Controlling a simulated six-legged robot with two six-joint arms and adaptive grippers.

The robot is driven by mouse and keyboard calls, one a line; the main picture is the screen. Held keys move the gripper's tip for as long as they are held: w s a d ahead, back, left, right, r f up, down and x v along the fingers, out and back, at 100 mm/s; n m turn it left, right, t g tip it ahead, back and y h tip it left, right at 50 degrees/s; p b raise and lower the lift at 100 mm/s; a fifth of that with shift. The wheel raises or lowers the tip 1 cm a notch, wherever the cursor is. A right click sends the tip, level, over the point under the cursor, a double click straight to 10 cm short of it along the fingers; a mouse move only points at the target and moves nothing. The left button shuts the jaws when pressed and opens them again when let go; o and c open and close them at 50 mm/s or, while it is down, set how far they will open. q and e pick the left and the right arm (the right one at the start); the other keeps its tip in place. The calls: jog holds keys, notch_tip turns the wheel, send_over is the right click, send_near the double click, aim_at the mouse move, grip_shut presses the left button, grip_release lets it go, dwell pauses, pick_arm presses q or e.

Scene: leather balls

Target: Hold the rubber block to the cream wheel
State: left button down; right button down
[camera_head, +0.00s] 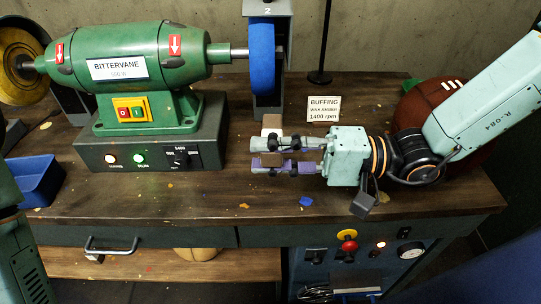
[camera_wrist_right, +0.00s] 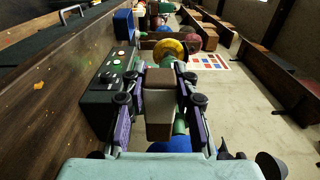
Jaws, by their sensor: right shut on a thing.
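My right gripper (camera_head: 254,154) reaches in from the right and is shut on a brown block (camera_head: 271,124). The block stands up above the fingers, in front of the lower part of a blue wheel (camera_head: 262,55). I cannot tell whether it touches that wheel. In the right wrist view the block (camera_wrist_right: 159,110) sits between the two fingers (camera_wrist_right: 160,100). A yellow-tan wheel (camera_head: 22,60) is on the far left end of the green grinder (camera_head: 130,62), well away from the block. It also shows beyond the block in the wrist view (camera_wrist_right: 170,48). My left gripper is out of view.
The grinder's control box (camera_head: 150,150) has a lit green lamp and a dial. A buffing sign (camera_head: 324,108) stands behind my right gripper. A brown leather ball (camera_head: 415,100) is partly behind my right arm. A blue bin (camera_head: 38,178) is at the left. The front bench strip is mostly clear.

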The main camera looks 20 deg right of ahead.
aim_at(265, 122)
jog(key=shift+s+a+r+n, duration=0.2)
jog(key=shift+s+r+n, duration=0.15)
jog(key=shift+n, duration=0.45)
jog(key=shift+w+a+r+n+g, duration=0.1)
jog(key=shift+a+r+n+g, duration=0.15)
jog(key=shift+a, duration=0.25)
jog(key=shift+w+a+n+g, duration=0.1)
jog(key=shift+a+n+g, duration=0.05)
jog(key=shift+a+n, duration=0.25)
jog(key=shift+w+d+r, duration=0.15)
jog(key=shift+w+d, duration=0.85)
jog(key=shift+w, duration=0.05)
jog(key=w, duration=0.2)
jog(key=w+d, duration=0.1)
jog(key=w, duration=0.1)
jog(key=shift+w+r, duration=0.1)
jog(key=shift+r, duration=0.25)
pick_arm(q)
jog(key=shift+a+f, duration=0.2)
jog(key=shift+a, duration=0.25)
pick_arm(e)
jog(key=shift+a, duration=0.25)
